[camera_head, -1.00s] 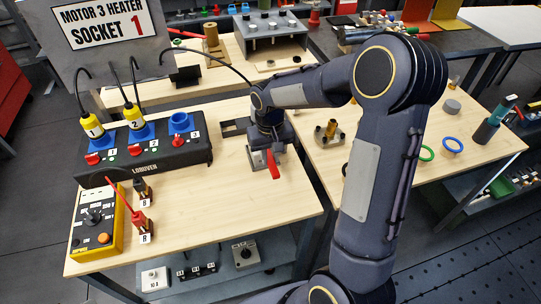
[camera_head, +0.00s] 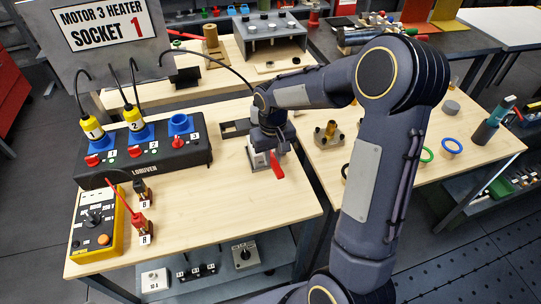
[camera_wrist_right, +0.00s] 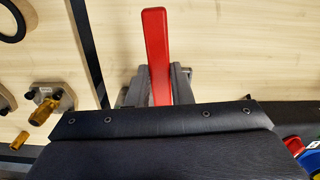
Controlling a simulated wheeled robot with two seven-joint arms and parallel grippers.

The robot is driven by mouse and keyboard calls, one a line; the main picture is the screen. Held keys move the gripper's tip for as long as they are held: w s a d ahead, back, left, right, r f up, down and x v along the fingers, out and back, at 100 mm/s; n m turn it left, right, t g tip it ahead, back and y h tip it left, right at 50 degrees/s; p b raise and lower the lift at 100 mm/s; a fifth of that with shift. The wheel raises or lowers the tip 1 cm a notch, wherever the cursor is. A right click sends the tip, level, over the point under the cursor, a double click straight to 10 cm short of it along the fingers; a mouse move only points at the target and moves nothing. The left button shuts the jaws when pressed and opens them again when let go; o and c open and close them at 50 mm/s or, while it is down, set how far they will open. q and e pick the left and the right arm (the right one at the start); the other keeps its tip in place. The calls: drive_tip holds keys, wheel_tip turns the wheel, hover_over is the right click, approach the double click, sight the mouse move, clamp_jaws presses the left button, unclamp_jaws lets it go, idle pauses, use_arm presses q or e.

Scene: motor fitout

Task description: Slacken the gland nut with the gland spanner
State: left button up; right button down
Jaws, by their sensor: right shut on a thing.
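My right gripper (camera_head: 268,150) is low over the right part of the near bench, pointing down. It is shut on a tool with a red handle (camera_head: 276,164), which I take to be the gland spanner. In the right wrist view the red handle (camera_wrist_right: 156,50) sticks out from between the grey fingers (camera_wrist_right: 152,90). The spanner's working end is hidden under my wrist. A pale grey block (camera_head: 257,160) shows beside the fingers. My left gripper is out of view.
A black socket box (camera_head: 150,158) with yellow plugs stands at left, near a yellow tester (camera_head: 97,222) and two probes. A brass fitting on a plate (camera_head: 328,133) and a blue ring (camera_head: 452,146) lie on the right bench. The near bench's front middle is clear.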

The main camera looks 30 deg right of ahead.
drive_tip(key=shift+d, duration=0.1)
idle(0.3)
drive_tip(key=shift+d+n, duration=0.4)
drive_tip(key=shift+n, duration=0.2)
drive_tip(key=shift+d+n, duration=0.5)
drive_tip(key=shift+n, duration=0.2)
drive_tip(key=shift+d+p, duration=0.1)
drive_tip(key=shift+p, duration=0.2)
drive_tip(key=shift+d+n, duration=0.4)
drive_tip(key=shift+n, duration=0.1)
